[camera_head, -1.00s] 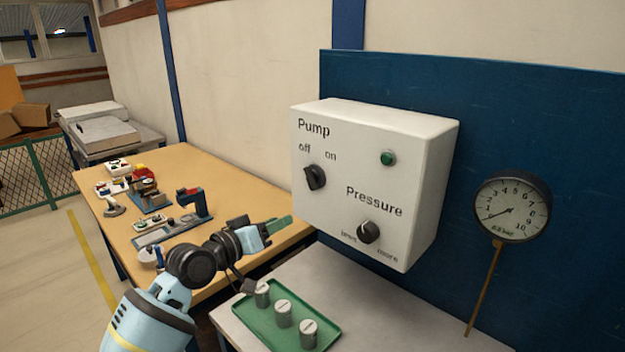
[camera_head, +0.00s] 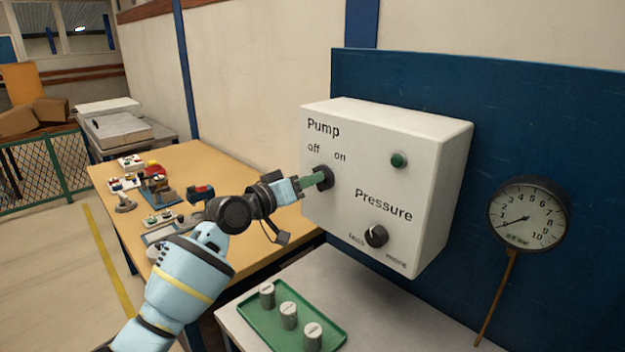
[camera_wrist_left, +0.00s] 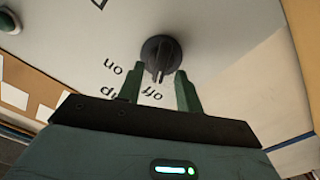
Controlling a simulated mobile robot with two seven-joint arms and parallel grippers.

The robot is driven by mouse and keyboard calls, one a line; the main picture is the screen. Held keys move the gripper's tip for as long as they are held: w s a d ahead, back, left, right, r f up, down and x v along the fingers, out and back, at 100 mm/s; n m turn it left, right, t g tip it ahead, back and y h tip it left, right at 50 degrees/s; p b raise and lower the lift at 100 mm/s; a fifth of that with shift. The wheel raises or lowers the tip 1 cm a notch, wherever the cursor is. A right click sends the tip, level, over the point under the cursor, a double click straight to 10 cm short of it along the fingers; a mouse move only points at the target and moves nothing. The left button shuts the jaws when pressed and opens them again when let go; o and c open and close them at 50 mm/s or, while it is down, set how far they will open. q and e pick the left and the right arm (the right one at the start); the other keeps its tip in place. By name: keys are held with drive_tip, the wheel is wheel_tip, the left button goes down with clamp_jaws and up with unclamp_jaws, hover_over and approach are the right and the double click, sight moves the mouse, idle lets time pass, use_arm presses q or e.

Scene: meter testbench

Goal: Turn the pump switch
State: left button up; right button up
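The pump switch (camera_head: 323,177) is a black round knob on the white box (camera_head: 420,150), below the words "off" and "on". In the left wrist view the knob (camera_wrist_left: 161,56) lies just past my left gripper's green fingertips (camera_wrist_left: 160,80). The fingers are apart, one on each side of the knob's lower part, and its pointer faces "off". In the head view my left gripper (camera_head: 313,181) reaches the knob from the left; its fingers partly cover it. I cannot tell whether they touch it. My right gripper is not in view.
The pressure knob (camera_head: 376,236) and a green lamp (camera_head: 398,160) are on the same box. A gauge (camera_head: 527,219) stands at right, needle near 1. A green tray (camera_head: 255,328) with weights lies below. A wooden table (camera_head: 225,160) with parts is behind my arm.

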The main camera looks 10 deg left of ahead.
use_arm(q)
drive_tip(key=shift+x, duration=0.95)
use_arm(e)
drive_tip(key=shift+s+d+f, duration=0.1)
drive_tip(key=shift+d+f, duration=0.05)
use_arm(q)
drive_tip(key=shift+c, duration=0.3)
clamp_jaws()
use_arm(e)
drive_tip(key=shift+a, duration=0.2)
